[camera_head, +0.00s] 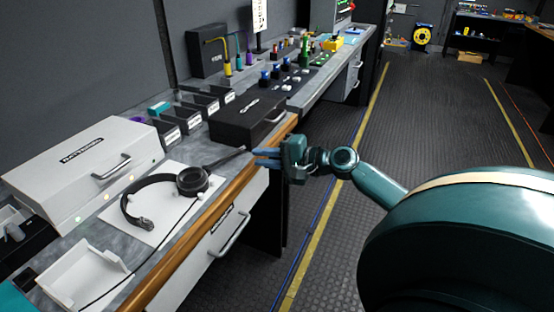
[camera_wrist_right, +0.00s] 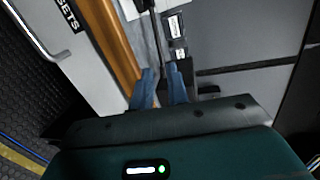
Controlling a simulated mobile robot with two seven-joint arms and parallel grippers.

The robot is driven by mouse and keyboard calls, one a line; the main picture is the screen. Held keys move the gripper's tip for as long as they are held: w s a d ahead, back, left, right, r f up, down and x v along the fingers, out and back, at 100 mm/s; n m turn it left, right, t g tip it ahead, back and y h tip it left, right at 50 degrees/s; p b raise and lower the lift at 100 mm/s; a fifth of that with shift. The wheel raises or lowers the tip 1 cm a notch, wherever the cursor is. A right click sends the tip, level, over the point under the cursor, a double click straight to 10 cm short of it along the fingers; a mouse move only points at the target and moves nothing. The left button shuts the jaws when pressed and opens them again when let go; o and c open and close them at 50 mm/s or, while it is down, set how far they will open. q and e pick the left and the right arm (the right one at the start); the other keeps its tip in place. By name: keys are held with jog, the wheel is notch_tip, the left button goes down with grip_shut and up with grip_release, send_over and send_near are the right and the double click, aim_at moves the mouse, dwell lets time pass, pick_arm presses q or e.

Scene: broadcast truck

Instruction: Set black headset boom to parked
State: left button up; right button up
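The black headset (camera_head: 133,203) lies on a white mat (camera_head: 120,215) on the bench, its ear cup (camera_head: 193,181) toward the right. Its thin boom (camera_head: 228,158) sticks out from the ear cup toward the bench's front edge and my right gripper. My right gripper (camera_head: 257,157), with blue fingers, is just beyond the boom's tip. In the right wrist view, the fingers (camera_wrist_right: 160,72) stand apart, and the dark boom (camera_wrist_right: 157,35) runs down to the gap between their tips. Whether they touch it cannot be told. My left gripper is not in view.
A black box (camera_head: 240,125) stands behind the boom, close to my right gripper. A white case (camera_head: 70,175) is behind the headset, and a white tray (camera_head: 82,275) is at the near left. Drawers with handles (camera_head: 230,233) are below the wooden edge. The aisle floor is clear.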

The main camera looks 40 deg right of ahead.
aim_at(231, 155)
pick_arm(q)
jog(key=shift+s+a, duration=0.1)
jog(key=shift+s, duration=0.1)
pick_arm(e)
jog(key=shift+v, duration=1.75)
jog(key=shift+c, duration=0.5)
